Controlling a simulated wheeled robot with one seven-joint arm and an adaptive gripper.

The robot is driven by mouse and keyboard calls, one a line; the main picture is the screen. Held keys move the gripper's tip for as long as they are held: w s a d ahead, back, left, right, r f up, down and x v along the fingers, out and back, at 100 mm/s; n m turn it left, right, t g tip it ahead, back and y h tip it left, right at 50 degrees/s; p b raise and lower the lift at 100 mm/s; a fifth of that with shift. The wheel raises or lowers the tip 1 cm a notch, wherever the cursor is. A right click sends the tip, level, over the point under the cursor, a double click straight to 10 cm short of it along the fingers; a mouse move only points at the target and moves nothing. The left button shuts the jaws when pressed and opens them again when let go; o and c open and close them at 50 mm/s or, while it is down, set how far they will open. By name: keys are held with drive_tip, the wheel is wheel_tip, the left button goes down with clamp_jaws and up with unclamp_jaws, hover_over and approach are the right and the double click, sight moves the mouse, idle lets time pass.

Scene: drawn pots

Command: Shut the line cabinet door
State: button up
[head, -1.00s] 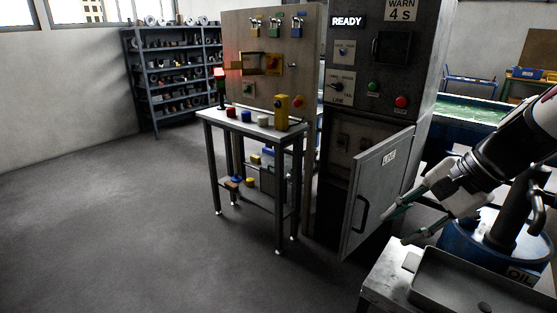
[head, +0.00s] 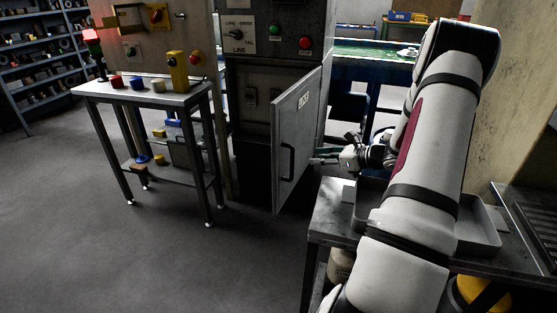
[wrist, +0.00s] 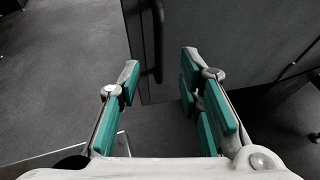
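The line cabinet door (head: 300,125) is a grey panel with a small label, standing swung open from the dark cabinet (head: 250,100). Its dark bar handle (head: 288,162) is near the free left edge. My gripper (head: 320,158) is to the right of the door, on the side with the handle; whether it touches the door cannot be told. In the wrist view, my gripper's green-padded fingers (wrist: 160,80) are spread with nothing between them. The handle (wrist: 157,40) stands upright beyond the fingers, and the door face (wrist: 230,40) fills the upper right.
A steel bench (head: 330,225) with a grey tray (head: 478,225) stands below my arm at the right. A small table (head: 185,98) with coloured items stands left of the cabinet. The floor (head: 150,260) in front is clear.

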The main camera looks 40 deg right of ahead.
drive_tip(key=b, duration=0.1)
hover_over(292, 177)
drive_tip(key=f, duration=0.4)
drive_tip(key=shift+w+d+f, duration=0.2)
drive_tip(key=shift+w+f, duration=0.05)
drive_tip(key=shift+w, duration=0.1)
drive_tip(key=shift+c, duration=0.5)
clamp_jaws()
